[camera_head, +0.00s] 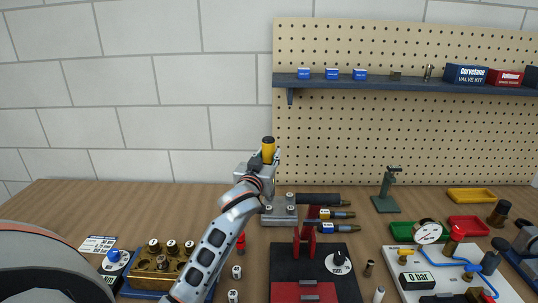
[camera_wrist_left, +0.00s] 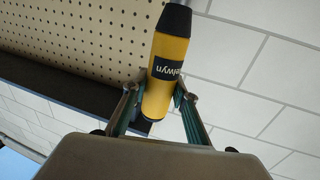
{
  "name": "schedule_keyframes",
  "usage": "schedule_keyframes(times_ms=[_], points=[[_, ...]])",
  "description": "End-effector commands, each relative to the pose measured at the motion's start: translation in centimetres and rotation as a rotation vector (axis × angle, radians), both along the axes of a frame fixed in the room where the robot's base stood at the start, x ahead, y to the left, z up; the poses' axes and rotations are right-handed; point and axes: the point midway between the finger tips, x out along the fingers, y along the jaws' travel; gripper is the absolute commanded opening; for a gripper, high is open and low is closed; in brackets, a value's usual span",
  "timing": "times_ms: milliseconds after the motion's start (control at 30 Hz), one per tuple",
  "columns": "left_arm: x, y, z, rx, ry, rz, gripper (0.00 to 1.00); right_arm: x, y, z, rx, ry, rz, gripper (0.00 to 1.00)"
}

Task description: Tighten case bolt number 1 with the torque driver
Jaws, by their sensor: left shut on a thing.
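The torque driver (camera_head: 268,150) has a yellow handle with a black end. My left gripper (camera_head: 262,166) is shut on it and holds it upright above the bench, near the back of the grey case. The driver also shows in the left wrist view (camera_wrist_left: 168,65), between the two fingers of my left gripper (camera_wrist_left: 158,98); its lower end is hidden. The grey case (camera_head: 279,216) has several bolts on top, and my left arm covers part of its left side. Bolt number 1 cannot be told apart at this size. My right gripper is not in view.
A red stand on a black base (camera_head: 285,262) is in front of the case, with a black tube (camera_head: 318,199) at right. A brass block (camera_head: 165,270) is at left and a white valve panel (camera_head: 440,280) at right. A pegboard with shelf (camera_head: 420,84) stands behind.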

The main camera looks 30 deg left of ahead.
Motion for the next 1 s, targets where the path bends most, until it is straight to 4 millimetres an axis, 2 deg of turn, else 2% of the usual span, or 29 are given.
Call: schedule_keyframes(times_ms=[167, 467, 700, 1000], points=[[-0.1, -0.1, 0.2, -0.004, -0.004, 0.000, 0.02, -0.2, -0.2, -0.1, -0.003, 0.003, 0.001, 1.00], [-0.1, 0.0, -2.1, -0.002, -0.003, 0.000, 0.02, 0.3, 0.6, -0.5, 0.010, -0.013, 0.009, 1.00], [-0.1, 0.0, -4.1, -0.001, -0.003, 0.000, 0.02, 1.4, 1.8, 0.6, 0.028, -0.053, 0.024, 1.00], [0.0, 0.0, -5.2, -0.001, -0.004, -0.001, 0.02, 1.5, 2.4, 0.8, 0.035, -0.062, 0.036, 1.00]])
